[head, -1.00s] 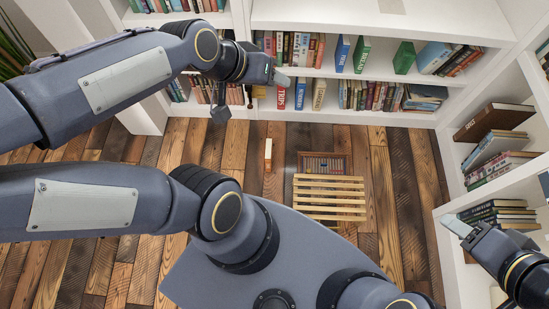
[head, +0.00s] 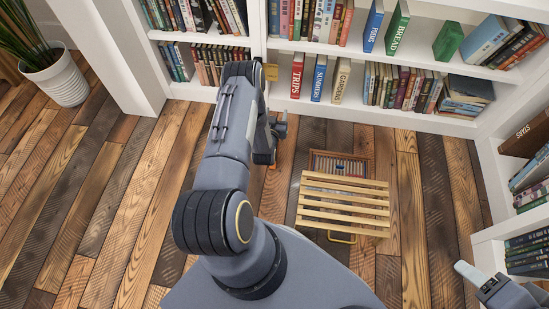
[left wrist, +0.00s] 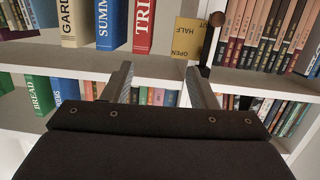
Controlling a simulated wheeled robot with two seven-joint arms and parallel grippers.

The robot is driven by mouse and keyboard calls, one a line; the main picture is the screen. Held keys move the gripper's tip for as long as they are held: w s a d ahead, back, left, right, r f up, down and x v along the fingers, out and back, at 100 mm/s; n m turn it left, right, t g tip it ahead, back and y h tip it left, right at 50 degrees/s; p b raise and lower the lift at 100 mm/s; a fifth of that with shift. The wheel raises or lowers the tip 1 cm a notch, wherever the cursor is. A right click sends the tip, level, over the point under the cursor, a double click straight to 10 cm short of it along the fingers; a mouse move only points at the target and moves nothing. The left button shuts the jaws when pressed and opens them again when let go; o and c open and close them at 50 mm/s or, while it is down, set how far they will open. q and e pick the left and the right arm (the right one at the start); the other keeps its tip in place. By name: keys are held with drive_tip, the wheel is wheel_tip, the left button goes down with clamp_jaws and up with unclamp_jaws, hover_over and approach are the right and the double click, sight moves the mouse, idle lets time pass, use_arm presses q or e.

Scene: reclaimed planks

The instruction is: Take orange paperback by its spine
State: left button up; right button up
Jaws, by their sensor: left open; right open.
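An orange patch (head: 273,163) shows low beside my left arm in the head view. It is probably part of the narrow, pale-edged orange book seen on the floor in the earlier frame; the arm hides most of it. My left gripper (head: 281,126) is open, in front of the low shelf and near the orange patch in the picture. In the left wrist view its two fingers (left wrist: 162,88) are apart with nothing between them, and no orange paperback can be made out there. My right gripper (head: 470,275) is open at the lower right, by the side shelf.
A slatted wooden stool (head: 345,205) stands on the plank floor, with a brown framed item (head: 340,163) behind it. The white bookcase holds a red book (head: 297,75), a blue book (head: 319,78) and a yellow sign (head: 270,72). A potted plant (head: 58,80) stands left. Open floor lies left.

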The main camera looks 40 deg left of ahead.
use_arm(q)
drive_tip(key=s+d+f+t+y+b, duration=0.1)
drive_tip(key=s+d+f+b, duration=0.15)
drive_tip(key=s+f, duration=0.35)
drive_tip(key=s+d+f+t+b, duration=0.1)
drive_tip(key=s+d+f+b, duration=0.15)
drive_tip(key=f, duration=0.65)
drive_tip(key=b+x, duration=0.2)
drive_tip(key=x, duration=0.5)
drive_tip(key=shift+a+r+b, duration=0.15)
drive_tip(key=shift+r+b, duration=0.2)
drive_tip(key=shift+b, duration=0.05)
use_arm(e)
wheel_tip(320, 180, down, 10)
use_arm(q)
drive_tip(key=shift+s, duration=0.15)
drive_tip(key=shift+c, duration=0.4)
use_arm(e)
drive_tip(key=shift+r, duration=0.1)
use_arm(q)
clamp_jaws()
